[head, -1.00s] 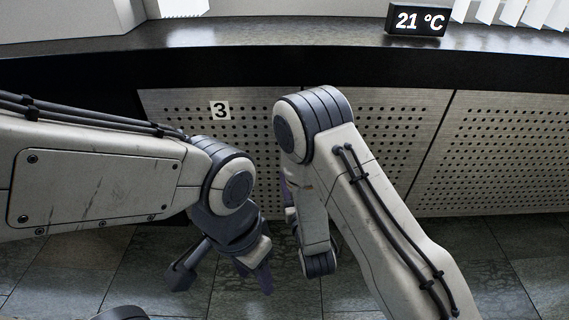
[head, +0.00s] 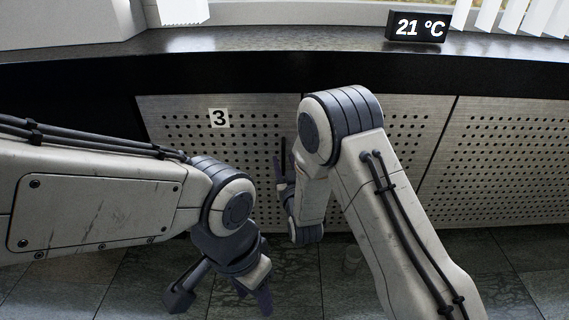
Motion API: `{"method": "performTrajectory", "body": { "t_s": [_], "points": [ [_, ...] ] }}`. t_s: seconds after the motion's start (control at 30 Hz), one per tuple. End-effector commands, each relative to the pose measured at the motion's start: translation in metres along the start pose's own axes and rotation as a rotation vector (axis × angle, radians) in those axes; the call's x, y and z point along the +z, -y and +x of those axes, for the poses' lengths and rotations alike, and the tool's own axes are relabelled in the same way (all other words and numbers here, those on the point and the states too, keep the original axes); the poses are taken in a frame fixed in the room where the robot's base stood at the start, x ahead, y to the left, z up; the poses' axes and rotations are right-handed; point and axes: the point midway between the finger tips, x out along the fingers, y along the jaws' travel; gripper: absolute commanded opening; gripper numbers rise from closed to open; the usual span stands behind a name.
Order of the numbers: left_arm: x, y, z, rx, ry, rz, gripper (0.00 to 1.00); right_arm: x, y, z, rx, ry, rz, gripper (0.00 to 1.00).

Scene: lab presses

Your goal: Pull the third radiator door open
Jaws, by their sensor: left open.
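The radiator door marked 3 (head: 180,140) is a perforated light metal panel under the dark sill. It appears flush with its neighbours, and its lower left part is hidden by my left arm. My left gripper (head: 222,297) is open and empty, low over the floor in front of the door. My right gripper (head: 284,190) is by the right side of the door, mostly hidden behind its own arm. A thin dark upright bar (head: 283,152) shows there; I cannot tell whether it is a handle or a finger, or whether my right gripper touches it.
More perforated panels (head: 500,160) continue to the right. The dark sill (head: 250,68) runs above them and carries a display (head: 417,26) reading 21 °C.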

Motion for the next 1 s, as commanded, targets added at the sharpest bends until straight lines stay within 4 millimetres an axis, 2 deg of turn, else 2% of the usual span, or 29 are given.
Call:
{"method": "performTrajectory", "body": {
  "t_s": [0.03,0.1,1.0],
  "points": [
    [0.0000,0.0000,0.0000,0.000,0.000,0.000,0.50,0.0001,0.0000,-0.0002,0.000,0.000,0.000,0.22],
    [0.0000,0.0000,0.0000,0.000,0.000,0.000,0.50,0.0002,0.0000,-0.0002,0.000,0.000,0.000,0.00],
    [0.0000,0.0000,0.0001,0.000,0.000,0.000,0.50,0.0008,0.0007,-0.0006,-0.002,0.001,0.000,0.00]
  ]
}}
